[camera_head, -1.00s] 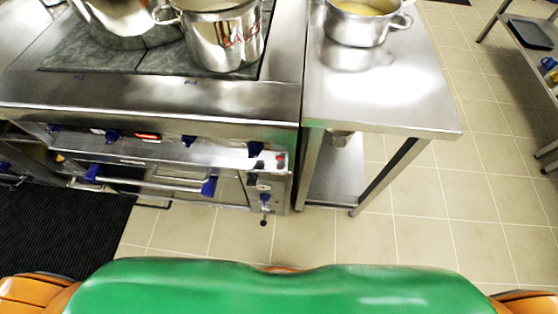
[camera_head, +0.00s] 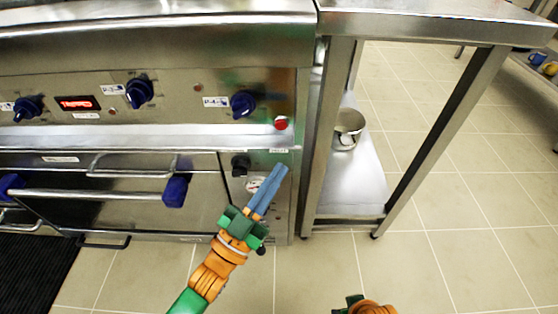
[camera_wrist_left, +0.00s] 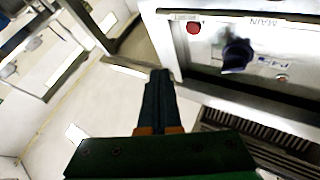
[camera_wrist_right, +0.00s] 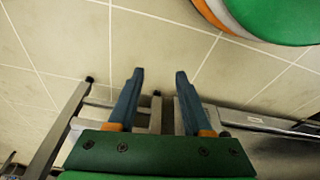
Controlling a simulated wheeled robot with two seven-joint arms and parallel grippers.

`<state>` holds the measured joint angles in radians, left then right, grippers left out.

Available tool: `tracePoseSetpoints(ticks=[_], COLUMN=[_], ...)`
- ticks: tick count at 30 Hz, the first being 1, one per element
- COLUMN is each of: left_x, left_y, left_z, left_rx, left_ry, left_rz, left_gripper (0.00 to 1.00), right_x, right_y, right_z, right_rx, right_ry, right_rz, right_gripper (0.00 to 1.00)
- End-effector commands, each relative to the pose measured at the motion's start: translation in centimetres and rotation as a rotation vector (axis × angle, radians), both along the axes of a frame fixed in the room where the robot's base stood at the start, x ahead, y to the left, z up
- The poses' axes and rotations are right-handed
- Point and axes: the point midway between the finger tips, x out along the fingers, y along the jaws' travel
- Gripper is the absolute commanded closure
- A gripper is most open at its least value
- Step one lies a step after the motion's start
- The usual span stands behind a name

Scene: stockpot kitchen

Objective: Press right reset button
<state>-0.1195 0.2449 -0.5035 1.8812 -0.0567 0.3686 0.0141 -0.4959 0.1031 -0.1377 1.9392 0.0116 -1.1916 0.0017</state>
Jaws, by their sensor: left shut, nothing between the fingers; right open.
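A red button (camera_head: 281,123) sits on the right end of the stove's steel front panel, right of a blue knob (camera_head: 242,104). The red button (camera_wrist_left: 193,27) and the knob (camera_wrist_left: 237,55) also show in the left wrist view. My left gripper (camera_head: 280,170) is shut and empty, its fingertips below the button in the picture and apart from it. Its closed fingers (camera_wrist_left: 160,73) point towards the panel's edge in the left wrist view. My right gripper (camera_wrist_right: 160,73) is open and empty over the floor; only part of that arm shows at the bottom of the head view.
An oven handle (camera_head: 95,194) with blue ends juts out at the left. A steel table (camera_head: 430,25) stands right of the stove, with a pot (camera_head: 347,128) on its lower shelf (camera_head: 350,195). Tiled floor (camera_head: 460,240) in front is clear.

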Motion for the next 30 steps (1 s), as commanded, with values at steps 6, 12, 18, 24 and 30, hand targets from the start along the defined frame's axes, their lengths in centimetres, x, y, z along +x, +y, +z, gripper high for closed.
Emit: tracePoseSetpoints(ticks=[6,12,18,24,30], left_x=[-0.8,-0.7,0.9,3.6,5.7], left_y=[-0.3,-0.2,-0.2,-0.3,-0.2], left_z=[1.1,1.1,0.7,0.6,0.8], left_rx=[-0.025,-0.023,-0.023,-0.022,-0.022], left_ry=[-0.054,-0.051,-0.053,-0.052,-0.049], left_rz=[-0.021,-0.019,-0.019,-0.018,-0.018], left_gripper=[1.0,1.0,1.0,1.0,1.0], right_x=[0.1,0.2,0.3,0.2,0.4], right_y=[0.0,0.0,0.1,0.1,0.3], right_z=[-0.1,0.0,1.2,4.0,6.4], right_rx=[0.0,0.0,0.003,0.009,0.018], right_ry=[-0.004,-0.005,-0.018,-0.038,-0.09], right_rz=[-0.001,-0.001,-0.001,0.0,0.004], right_gripper=[0.5,0.5,0.5,0.5,0.5])
